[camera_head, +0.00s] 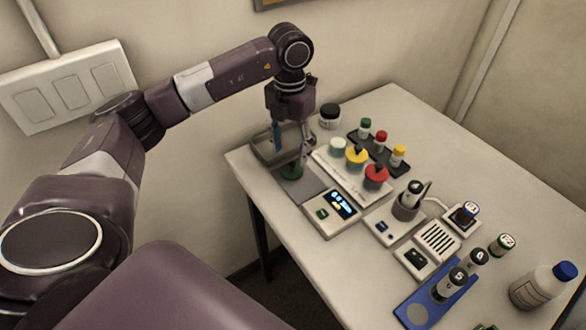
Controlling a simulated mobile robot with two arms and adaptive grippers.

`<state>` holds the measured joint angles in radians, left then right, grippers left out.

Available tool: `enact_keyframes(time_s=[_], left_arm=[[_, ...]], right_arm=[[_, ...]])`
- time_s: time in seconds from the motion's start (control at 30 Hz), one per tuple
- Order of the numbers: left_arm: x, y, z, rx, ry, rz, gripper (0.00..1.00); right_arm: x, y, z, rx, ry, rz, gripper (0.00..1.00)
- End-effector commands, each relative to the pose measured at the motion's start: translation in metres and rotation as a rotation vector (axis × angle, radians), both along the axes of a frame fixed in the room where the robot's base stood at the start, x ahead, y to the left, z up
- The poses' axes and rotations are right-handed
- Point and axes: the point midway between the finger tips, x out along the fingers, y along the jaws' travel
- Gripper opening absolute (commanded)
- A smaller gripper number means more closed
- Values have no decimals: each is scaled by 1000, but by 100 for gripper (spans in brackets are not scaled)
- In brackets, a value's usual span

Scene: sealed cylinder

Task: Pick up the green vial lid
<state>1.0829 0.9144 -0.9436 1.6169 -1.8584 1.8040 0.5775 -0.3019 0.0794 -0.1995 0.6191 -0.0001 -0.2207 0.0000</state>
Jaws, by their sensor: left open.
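A green-capped vial (365,125) stands in the dark rack at the back. My right gripper is out of view.
A clear-walled tray (262,152) is behind the gripper. A white holder (330,166) with white, yellow and red-topped containers stands close to the right. A scale display (341,204) is in front.

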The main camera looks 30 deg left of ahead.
Motion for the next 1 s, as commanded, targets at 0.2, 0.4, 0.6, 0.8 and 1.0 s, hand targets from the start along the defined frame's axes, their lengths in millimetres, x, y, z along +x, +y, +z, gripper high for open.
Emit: enact_keyframes(time_s=[0.2,0.4,0.6,0.8,1.0], left_arm=[[0,-4,-28,-1,5,-2,49],[0,-3,-51,0,2,-1,49],[1,-3,-53,0,0,-1,49],[1,-3,-53,0,0,-1,32],[1,-3,-53,0,0,-1,27]], right_arm=[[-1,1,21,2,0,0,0],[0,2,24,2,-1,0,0],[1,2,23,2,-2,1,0],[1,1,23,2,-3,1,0],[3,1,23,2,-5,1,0]])
